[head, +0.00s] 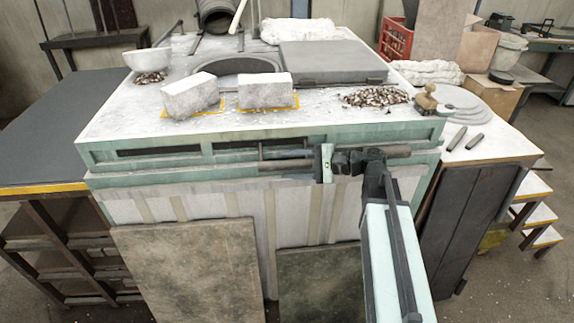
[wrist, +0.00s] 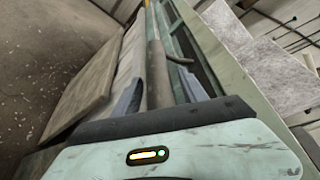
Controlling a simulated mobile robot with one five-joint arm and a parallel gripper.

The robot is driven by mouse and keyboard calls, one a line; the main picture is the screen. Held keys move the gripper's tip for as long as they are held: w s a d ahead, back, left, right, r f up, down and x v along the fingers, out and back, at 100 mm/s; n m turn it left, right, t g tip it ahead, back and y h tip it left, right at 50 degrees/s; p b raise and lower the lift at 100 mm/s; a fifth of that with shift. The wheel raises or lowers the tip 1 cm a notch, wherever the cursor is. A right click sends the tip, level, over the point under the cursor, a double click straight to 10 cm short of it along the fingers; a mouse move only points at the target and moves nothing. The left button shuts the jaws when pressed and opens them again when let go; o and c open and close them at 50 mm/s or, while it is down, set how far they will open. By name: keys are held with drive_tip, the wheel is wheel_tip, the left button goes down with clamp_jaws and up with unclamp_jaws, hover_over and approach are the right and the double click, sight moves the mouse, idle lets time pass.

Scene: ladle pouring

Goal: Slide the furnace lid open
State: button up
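The furnace (head: 110,118) is a wide white-topped block with a pale green front frame. A flat grey square lid (head: 330,62) lies on its top, right of a round ringed mouth (head: 235,66) that is partly hidden by white blocks. A grey bar (head: 398,151) runs along the furnace's front edge. My gripper (head: 287,159) is at this front edge, pointing left along the bar. In the wrist view the bar (wrist: 156,70) runs between my two fingers (wrist: 160,92), with a visible gap on its right side. The fingers look open. Contact with the bar cannot be told.
Two white blocks (head: 265,90) stand on yellow-marked spots near the furnace front. Scrap piles (head: 375,97), a white bowl (head: 147,62) and a wooden-knobbed tool (head: 427,98) are also on top. Stone slabs (head: 190,270) lean against the front below. A dark table (head: 60,130) stands left.

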sight(305, 165)
drive_tip(key=p+v, duration=0.1)
drive_tip(key=v, duration=0.6)
drive_tip(key=shift+s+d+r+p, duration=0.1)
drive_tip(key=shift+s+d+p, duration=0.05)
drive_tip(key=shift+d+p, duration=0.2)
drive_tip(key=shift+p, duration=0.3)
